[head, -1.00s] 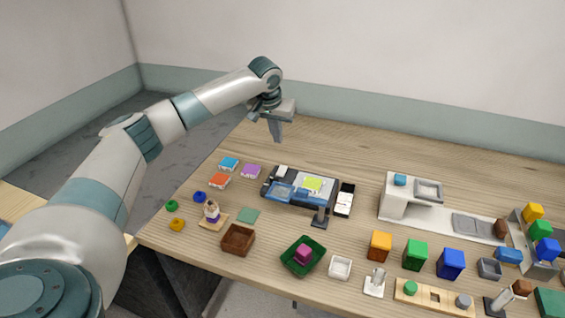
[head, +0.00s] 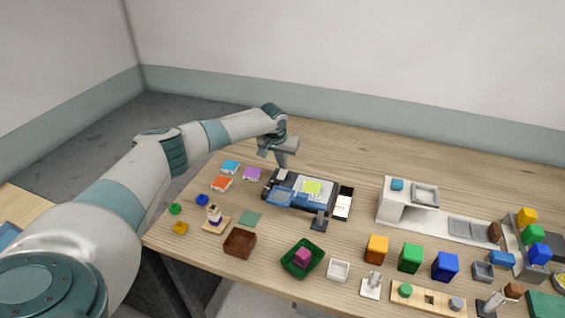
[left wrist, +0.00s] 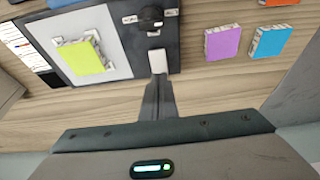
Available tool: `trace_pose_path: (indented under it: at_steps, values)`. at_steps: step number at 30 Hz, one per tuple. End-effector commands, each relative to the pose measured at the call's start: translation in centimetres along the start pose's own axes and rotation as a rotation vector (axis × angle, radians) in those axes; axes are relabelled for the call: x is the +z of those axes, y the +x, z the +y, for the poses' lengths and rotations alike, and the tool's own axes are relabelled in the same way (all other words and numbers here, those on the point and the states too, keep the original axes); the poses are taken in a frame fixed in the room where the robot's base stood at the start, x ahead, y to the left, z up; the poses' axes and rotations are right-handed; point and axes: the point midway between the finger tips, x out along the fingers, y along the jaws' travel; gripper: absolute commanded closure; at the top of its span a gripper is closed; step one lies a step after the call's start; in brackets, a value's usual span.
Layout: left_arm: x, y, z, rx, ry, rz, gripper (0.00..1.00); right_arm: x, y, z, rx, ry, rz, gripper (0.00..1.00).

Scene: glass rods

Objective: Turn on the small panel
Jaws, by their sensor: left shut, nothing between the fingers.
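A dark panel unit (head: 268,192) lies on the wooden table near the middle. It also shows in the left wrist view (left wrist: 107,15). It carries a yellow-green block (head: 313,187) and a blue see-through part (head: 280,196). A small white piece (head: 282,174) sits at its back left corner. I cannot tell which part is the small panel. My left gripper (head: 281,165) is shut and empty, pointing down just behind that corner. In the left wrist view, its fingertips (left wrist: 158,80) are close to the white piece (left wrist: 158,61); contact is unclear. My right gripper is not in view.
A purple block (head: 252,174), an orange block (head: 221,184) and a light-blue block (head: 230,167) lie left of the unit. The table behind is clear.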

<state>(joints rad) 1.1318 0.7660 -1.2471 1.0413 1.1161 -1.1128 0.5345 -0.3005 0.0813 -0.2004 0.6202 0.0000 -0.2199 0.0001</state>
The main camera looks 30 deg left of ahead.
Motion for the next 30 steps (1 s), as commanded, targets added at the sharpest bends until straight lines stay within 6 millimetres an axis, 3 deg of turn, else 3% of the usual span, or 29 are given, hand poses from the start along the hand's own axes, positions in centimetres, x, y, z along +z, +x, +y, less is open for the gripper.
trace_pose_path:
  at_steps: [7, 30]
  values:
    - [0.3, 1.6, 0.0, -0.001, 0.000, -0.001, 1.00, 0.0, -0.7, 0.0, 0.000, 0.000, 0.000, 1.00]
    - [0.2, 2.3, -0.1, -0.005, -0.001, -0.085, 1.00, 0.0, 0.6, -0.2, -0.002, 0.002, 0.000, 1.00]
